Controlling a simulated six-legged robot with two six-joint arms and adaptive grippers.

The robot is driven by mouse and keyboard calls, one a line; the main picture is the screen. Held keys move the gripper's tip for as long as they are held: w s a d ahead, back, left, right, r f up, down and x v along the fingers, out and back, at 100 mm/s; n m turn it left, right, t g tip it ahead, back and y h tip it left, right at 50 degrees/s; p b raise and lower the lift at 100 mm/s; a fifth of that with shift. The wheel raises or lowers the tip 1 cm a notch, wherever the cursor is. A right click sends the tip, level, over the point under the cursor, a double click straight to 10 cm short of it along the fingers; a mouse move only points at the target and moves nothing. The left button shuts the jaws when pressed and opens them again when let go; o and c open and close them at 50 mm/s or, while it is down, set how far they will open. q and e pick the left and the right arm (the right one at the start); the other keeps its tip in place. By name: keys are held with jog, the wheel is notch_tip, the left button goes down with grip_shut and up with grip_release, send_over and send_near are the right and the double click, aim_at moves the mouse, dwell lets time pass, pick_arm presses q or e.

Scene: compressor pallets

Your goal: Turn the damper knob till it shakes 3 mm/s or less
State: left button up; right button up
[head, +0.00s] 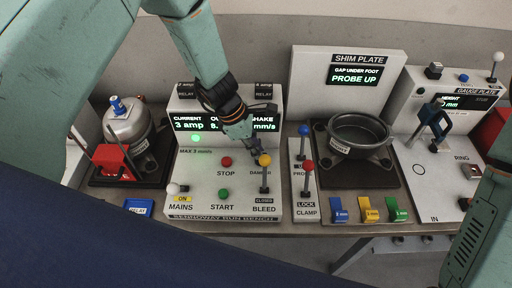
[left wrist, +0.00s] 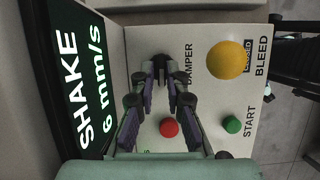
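My left gripper (head: 254,150) reaches down to the white sloped panel of the run bench (head: 200,205). In the left wrist view its two fingers (left wrist: 165,80) stand close on both sides of the dark damper knob (left wrist: 160,66), beside the DAMPER label, and appear shut on it. The fingers hide part of the knob. The shake display (left wrist: 80,85) reads 6 mm/s. In the head view the current reads 3 amp and a green lamp (head: 196,138) is lit. My right gripper is out of view; only an arm link shows at right.
Close to the fingers stand the yellow-topped bleed lever (head: 265,160), the red stop button (head: 226,161) and the green start button (head: 223,193). A compressor (head: 130,128) stands left. The shim plate station (head: 345,62) and gauge plate station (head: 475,90) stand right.

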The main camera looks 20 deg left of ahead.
pick_arm(q)
jog(key=shift+o, duration=0.3)
jog(key=v, duration=1.2)
jog(key=shift+s, duration=0.1)
